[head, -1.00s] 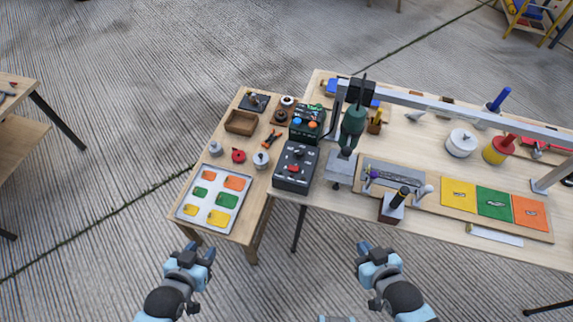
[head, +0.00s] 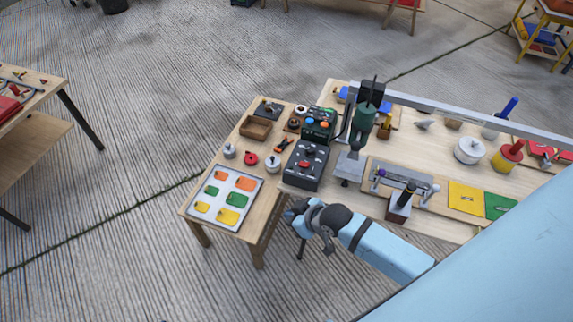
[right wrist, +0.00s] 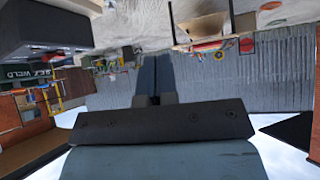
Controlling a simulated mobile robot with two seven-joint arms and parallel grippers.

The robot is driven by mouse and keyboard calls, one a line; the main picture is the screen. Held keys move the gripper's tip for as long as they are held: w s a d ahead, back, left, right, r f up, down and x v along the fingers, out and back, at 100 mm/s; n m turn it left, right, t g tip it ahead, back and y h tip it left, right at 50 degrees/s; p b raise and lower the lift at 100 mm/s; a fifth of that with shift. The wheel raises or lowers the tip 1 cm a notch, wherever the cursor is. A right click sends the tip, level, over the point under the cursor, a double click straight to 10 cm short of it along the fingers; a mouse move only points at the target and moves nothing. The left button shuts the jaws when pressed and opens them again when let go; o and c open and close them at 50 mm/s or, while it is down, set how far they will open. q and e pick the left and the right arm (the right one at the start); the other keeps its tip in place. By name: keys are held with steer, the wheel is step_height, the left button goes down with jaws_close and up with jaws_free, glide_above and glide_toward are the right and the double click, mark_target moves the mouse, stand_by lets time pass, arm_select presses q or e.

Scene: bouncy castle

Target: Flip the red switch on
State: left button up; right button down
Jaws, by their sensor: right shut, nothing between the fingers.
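The red switch (head: 304,165) sits on the sloped top of a black control box (head: 307,180) at the left end of the long workbench. My right gripper (head: 291,211) is just in front of and below that box, near the gap between the two tables, apart from the switch. Its fingers are small and partly hidden by the wrist in the head view. In the right wrist view the fingers (right wrist: 154,78) are together with nothing between them. The switch cannot be made out in the right wrist view. My left gripper is out of view.
The green-fronted device (head: 319,124) stands behind the box, and a drill press (head: 361,125) stands to its right. A small table at left holds a tray of coloured pieces (head: 245,185) and a wooden box (head: 256,128). A black-handled block (head: 399,207) is right of the box.

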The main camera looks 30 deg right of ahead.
steer(key=w+d+r+n+g+b, duration=0.2)
steer(key=w+d+g+b, duration=0.1)
steer(key=w+d, duration=0.55)
steer(key=w+d+r+n+g+h+b, duration=0.1)
steer(key=w+d+r+g+h+b, duration=0.1)
steer(key=w+d+r, duration=0.6)
steer(key=shift+r+g, duration=0.2)
steer(key=shift+g, duration=0.3)
steer(key=shift+a, duration=0.1)
glide_above(306, 163)
steer(key=x, duration=0.3)
steer(key=s+x, duration=0.1)
steer(key=x, duration=0.5)
steer(key=shift+s+d+f, duration=0.15)
steer(key=shift+d, duration=0.3)
steer(key=f, duration=0.2)
steer(key=s+d+f, duration=0.1)
steer(key=shift+f, duration=0.15)
steer(key=shift+s+d+f, duration=0.1)
steer(key=shift+s+f, duration=0.1)
steer(key=shift+f, duration=0.25)
